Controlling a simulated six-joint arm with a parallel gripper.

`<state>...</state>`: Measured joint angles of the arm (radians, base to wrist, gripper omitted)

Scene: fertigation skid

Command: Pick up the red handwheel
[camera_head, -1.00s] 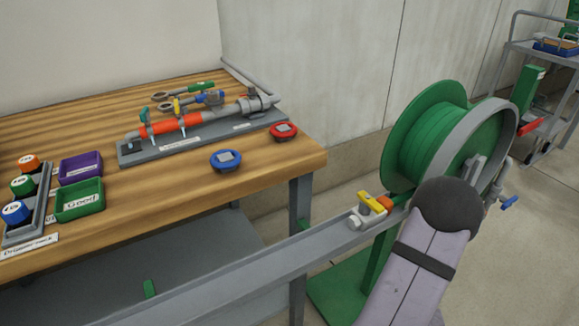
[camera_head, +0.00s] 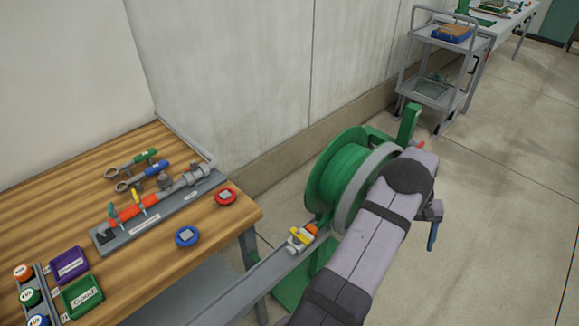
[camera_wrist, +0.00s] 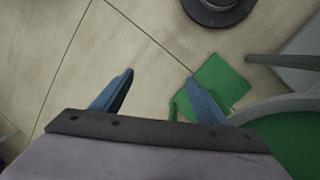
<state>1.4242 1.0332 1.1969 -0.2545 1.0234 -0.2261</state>
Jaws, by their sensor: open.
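The red handwheel (camera_head: 225,197) lies on the wooden workbench near its right edge, beside the grey pipe assembly. A blue handwheel (camera_head: 187,236) lies nearer and to the left of it. My gripper (camera_head: 432,232) hangs over the floor to the right of the green hose reel, well away from the bench. In the wrist view its two blue fingers (camera_wrist: 157,84) are spread apart with nothing between them, above bare floor. The red handwheel is not in the wrist view.
The green hose reel (camera_head: 340,175) stands between my arm and the bench. A purple tray (camera_head: 69,263) and green tray (camera_head: 82,297) sit at left. A grey cart (camera_head: 440,75) stands behind.

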